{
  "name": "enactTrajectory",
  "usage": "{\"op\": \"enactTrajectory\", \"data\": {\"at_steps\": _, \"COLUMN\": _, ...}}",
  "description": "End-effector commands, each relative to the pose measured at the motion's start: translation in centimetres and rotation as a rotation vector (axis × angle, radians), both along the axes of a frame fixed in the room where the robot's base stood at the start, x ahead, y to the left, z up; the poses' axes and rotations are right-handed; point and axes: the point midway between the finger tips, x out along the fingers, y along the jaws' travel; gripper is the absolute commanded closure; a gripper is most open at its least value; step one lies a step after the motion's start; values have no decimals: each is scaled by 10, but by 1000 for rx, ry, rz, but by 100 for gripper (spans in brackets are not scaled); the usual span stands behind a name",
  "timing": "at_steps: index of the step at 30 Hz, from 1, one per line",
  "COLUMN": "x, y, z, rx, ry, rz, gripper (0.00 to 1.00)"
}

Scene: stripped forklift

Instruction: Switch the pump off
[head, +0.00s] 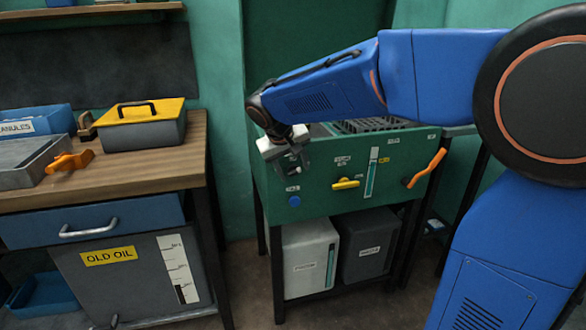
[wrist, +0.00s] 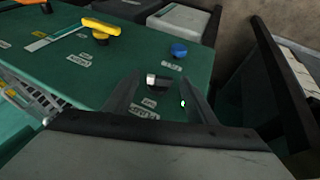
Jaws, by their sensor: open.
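A green pump cabinet (head: 322,193) stands at the centre of the head view; its front panel (wrist: 120,65) fills much of the wrist view. A small black-and-white switch (wrist: 158,82) sits on the panel with labels below it. I cannot read its position. A small green light (wrist: 182,103) glows beside it, partly close to the right finger. My gripper (wrist: 161,84) is open, with its fingers on either side of the switch in the picture; I cannot tell whether they touch. In the head view my gripper (head: 288,158) is at the panel's upper left and hides the switch.
The panel also carries a blue knob (head: 294,201), a yellow handle (head: 345,184) and an orange lever (head: 425,168). White (head: 308,270) and dark (head: 366,240) canisters stand below. A wooden-topped bench (head: 170,152) holds a yellow-lidded box (head: 140,124) at left. Floor shows between them.

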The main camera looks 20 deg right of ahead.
Motion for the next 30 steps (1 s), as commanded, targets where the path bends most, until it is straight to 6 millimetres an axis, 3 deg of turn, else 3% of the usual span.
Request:
{"op": "enactTrajectory", "data": {"at_steps": 3, "x": 0, "y": 0, "z": 0, "rx": 0, "ry": 0, "rz": 0, "gripper": 48}}
{"op": "enactTrajectory", "data": {"at_steps": 9, "x": 0, "y": 0, "z": 0, "rx": 0, "ry": 0, "rz": 0, "gripper": 90}}
{"op": "enactTrajectory", "data": {"at_steps": 20, "x": 0, "y": 2, "z": -1, "rx": -47, "ry": 2, "rz": 2, "gripper": 90}}
{"op": "enactTrajectory", "data": {"at_steps": 30, "x": 0, "y": 9, "z": -5, "rx": -283, "ry": 3, "rz": 4, "gripper": 90}}
